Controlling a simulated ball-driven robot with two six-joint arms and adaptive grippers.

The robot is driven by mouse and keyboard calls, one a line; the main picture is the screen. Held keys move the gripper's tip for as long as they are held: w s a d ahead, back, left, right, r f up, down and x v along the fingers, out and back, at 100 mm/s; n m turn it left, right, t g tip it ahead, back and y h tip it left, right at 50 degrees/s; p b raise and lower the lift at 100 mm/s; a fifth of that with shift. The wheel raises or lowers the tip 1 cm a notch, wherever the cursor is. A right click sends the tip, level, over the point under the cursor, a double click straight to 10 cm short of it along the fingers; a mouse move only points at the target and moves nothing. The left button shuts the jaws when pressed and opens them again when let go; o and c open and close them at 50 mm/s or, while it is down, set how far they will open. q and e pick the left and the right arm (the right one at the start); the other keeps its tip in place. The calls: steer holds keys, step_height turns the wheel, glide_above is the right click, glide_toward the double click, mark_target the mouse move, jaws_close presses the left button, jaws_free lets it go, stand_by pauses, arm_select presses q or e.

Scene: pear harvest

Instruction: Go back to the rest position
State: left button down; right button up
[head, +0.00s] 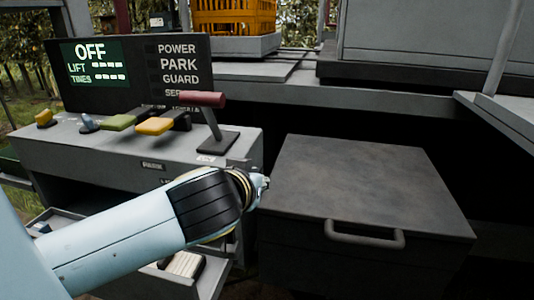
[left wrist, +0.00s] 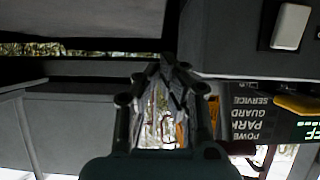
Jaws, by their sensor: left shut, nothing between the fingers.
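My left arm (head: 150,230) comes in from the lower left of the head view. My left gripper (head: 266,182) is at its end, mostly hidden behind the wrist, in front of the console's right end and beside the dark box. In the left wrist view the gripper (left wrist: 167,60) is shut and empty, its fingertips together near the top middle. My right gripper is in neither view.
A grey console (head: 130,160) carries a display (head: 95,62) reading OFF, several coloured levers and a red-handled lever (head: 202,99). A dark box (head: 360,180) with a handle (head: 364,236) stands right. Below the console is an open drawer (head: 50,222). An orange crate (head: 232,15) stands behind.

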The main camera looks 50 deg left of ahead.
arm_select(q)
steer(key=s+d+f+m+g+h, duration=0.65)
steer(key=s+d+m, duration=0.35)
steer(key=d, duration=0.4)
steer(key=s+a+f+n+g+b, duration=0.1)
steer(key=s+a+f+b, duration=0.1)
steer(key=f, duration=1.3)
steer(key=s+a+f+n+b, duration=0.1)
steer(key=f+b, duration=0.1)
steer(key=f, duration=1.3)
steer(key=s+a+f+g+b, duration=0.1)
steer(key=s+f+b, duration=0.2)
steer(key=s+f, duration=1.5)
steer(key=shift+s+f+h, duration=0.35)
steer(key=shift+s+f, duration=0.05)
